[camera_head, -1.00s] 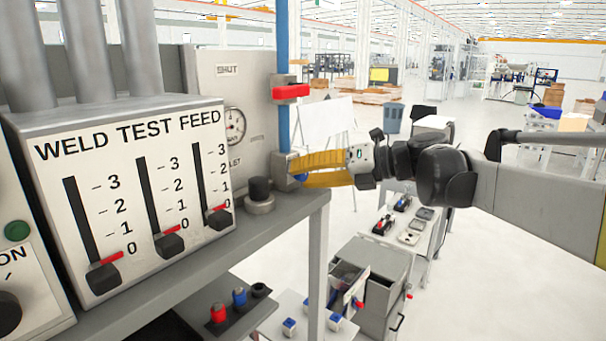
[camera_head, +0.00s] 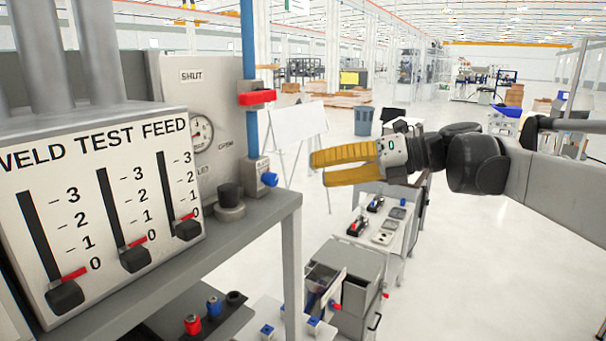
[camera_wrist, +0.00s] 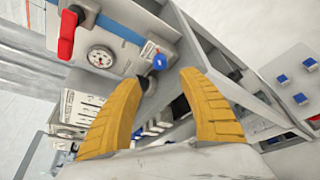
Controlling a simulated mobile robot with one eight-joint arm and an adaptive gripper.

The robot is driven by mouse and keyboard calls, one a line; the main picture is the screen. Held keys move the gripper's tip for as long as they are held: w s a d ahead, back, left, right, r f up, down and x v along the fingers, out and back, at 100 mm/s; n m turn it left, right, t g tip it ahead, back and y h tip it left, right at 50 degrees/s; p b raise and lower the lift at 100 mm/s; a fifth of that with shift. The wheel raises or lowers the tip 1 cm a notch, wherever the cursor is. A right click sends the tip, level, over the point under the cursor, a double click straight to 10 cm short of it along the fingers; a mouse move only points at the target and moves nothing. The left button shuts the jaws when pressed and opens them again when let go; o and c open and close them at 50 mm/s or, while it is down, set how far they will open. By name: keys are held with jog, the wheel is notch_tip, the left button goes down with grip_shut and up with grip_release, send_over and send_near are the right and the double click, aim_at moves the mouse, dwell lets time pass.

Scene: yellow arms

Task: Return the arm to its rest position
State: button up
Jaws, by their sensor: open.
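My gripper (camera_head: 318,168) has two yellow fingers and points left, in the air to the right of the shelf with the weld test feed box. Its fingers are spread with nothing between them. In the wrist view my gripper (camera_wrist: 160,95) also shows open and empty, with the shelf and panel beyond the fingertips. My arm (camera_head: 500,165) reaches in from the right edge of the head view.
The weld test feed box (camera_head: 100,200) with three sliders stands at left. Behind it are a gauge panel (camera_head: 197,95) and a blue pipe with a red handle (camera_head: 257,97). A drawer cabinet (camera_head: 352,265) and a cart (camera_head: 385,225) stand below my gripper. Open floor lies right.

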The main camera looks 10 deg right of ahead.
jog(key=shift+s+d+r, duration=0.1)
jog(key=shift+s+d, duration=0.05)
jog(key=shift+d, duration=0.15)
